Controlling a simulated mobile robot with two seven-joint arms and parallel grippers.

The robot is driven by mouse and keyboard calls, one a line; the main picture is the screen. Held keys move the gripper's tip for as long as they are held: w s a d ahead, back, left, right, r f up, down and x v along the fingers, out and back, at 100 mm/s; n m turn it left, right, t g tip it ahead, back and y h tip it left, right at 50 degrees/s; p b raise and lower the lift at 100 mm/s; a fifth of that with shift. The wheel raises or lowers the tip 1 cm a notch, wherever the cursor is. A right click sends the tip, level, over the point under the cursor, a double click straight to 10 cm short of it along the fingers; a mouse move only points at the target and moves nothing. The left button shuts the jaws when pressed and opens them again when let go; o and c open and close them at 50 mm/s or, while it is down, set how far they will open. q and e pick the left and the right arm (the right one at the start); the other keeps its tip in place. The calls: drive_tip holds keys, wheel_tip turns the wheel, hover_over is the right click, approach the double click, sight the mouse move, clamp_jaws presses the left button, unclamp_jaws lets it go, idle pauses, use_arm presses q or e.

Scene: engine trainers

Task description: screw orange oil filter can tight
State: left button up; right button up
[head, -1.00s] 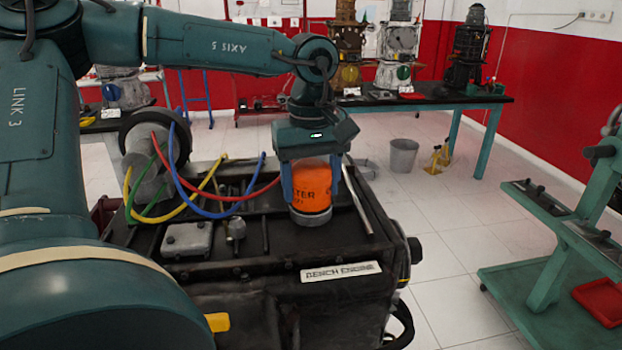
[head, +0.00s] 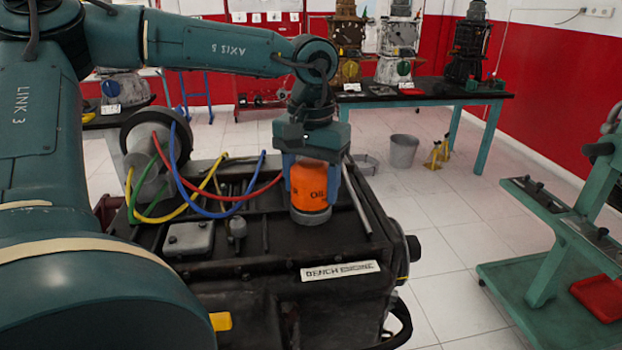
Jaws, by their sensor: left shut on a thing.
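The orange oil filter can (head: 309,186) stands upright on a grey round base on top of the bench engine (head: 255,262). Dark lettering reading "OIL" shows on its near side. My left gripper (head: 312,185) reaches down over the can from above, with a blue finger on each side of it. It is shut on the can. The seam between the can and its base is too small to judge. My right gripper is not in view.
Red, blue, yellow and green hoses (head: 200,195) loop over the engine left of the can. A metal rod (head: 357,198) lies close on its right. A green cart (head: 560,260) stands at the right, with clear floor between.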

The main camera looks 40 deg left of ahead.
sight(310, 163)
use_arm(q)
drive_tip(key=shift+m, duration=0.4)
drive_tip(key=o, duration=1)
wheel_tip(310, 163, up, 13)
drive_tip(key=shift+r, duration=0.1)
drive_tip(key=shift+s, duration=0.1)
idle(0.6)
